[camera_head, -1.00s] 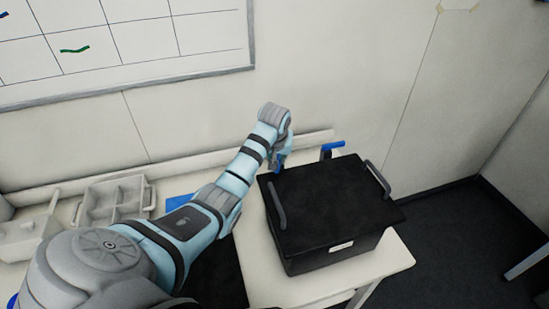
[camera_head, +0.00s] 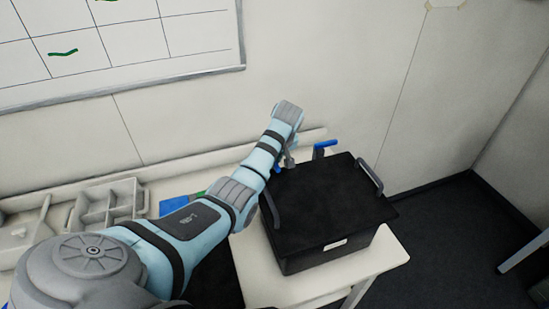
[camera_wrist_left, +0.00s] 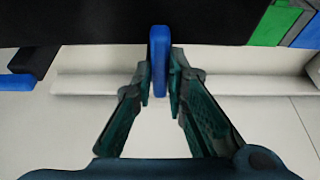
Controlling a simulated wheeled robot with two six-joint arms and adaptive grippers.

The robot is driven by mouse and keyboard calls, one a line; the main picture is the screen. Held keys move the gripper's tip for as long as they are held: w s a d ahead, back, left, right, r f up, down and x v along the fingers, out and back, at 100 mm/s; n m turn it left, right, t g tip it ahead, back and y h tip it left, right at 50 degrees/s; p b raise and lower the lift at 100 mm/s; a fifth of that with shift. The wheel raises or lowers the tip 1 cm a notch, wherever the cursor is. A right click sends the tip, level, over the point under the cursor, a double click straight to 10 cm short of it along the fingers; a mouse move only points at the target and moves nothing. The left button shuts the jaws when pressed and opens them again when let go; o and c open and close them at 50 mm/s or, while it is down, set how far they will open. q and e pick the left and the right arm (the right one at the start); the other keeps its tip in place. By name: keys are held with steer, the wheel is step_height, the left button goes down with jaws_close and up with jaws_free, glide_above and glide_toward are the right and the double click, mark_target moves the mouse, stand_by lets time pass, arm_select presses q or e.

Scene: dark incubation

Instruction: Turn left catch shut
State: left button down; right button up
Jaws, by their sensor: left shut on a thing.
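The black box (camera_head: 330,205) with a flat dark lid stands on a white table. The left catch is a blue bar at the box's back edge; in the wrist view the left catch (camera_wrist_left: 159,45) stands upright in the picture. My left gripper (camera_wrist_left: 160,82) has its two fingers on either side of that bar and is shut on it. In the head view my left gripper (camera_head: 288,158) is at the back left corner of the box, and little of this catch shows. The other blue catch (camera_head: 325,147) is further right on the back edge. My right gripper is not in view.
A grey divided tray (camera_head: 105,205) lies at the left. Green and blue pieces (camera_wrist_left: 272,24) lie beside the box. The wall is close behind.

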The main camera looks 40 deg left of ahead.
mark_target(278, 166)
arm_select(q)
steer(key=shift+w+a+r, duration=0.1)
steer(key=c, duration=1.8)
jaws_free()
steer(key=shift+c, duration=0.2)
steer(key=shift+o, duration=1.2)
steer(key=shift+w+a+f, duration=0.1)
steer(key=shift+f, duration=0.1)
steer(key=v, duration=0.7)
steer(key=shift+r, duration=0.3)
steer(key=shift+f, duration=0.1)
